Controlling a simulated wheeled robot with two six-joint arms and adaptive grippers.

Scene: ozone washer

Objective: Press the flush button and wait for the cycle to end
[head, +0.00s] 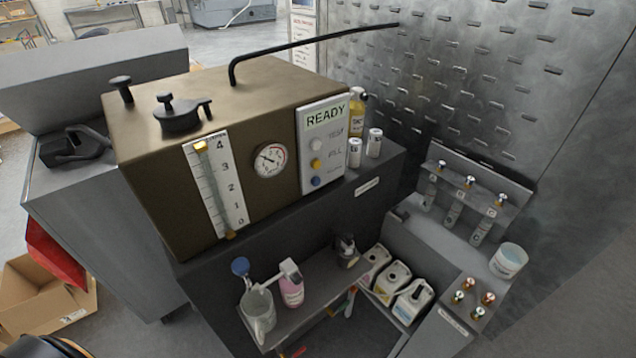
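The ozone washer (150,190) is a brown box on a dark cabinet in the middle of the head view. Its white control panel (306,168) is on the right of the front face. The display (325,115) reads READY. Below it are a white button (315,145), an orange-yellow button (316,163) and a blue button (316,181). The white one's label seems to read TEST and the middle one's FILL; the blue one's label is too small to read. A round dial gauge (270,160) and a 0-to-4 level scale (228,180) sit left of the panel.
A black pipe (310,43) runs from the washer's top toward the metal wall. Bottles (357,112) stand right of the panel. A lower shelf (310,305) holds a jug (258,315) and a pink bottle (291,291). White canisters (395,278) stand beside it. Space before the panel is clear.

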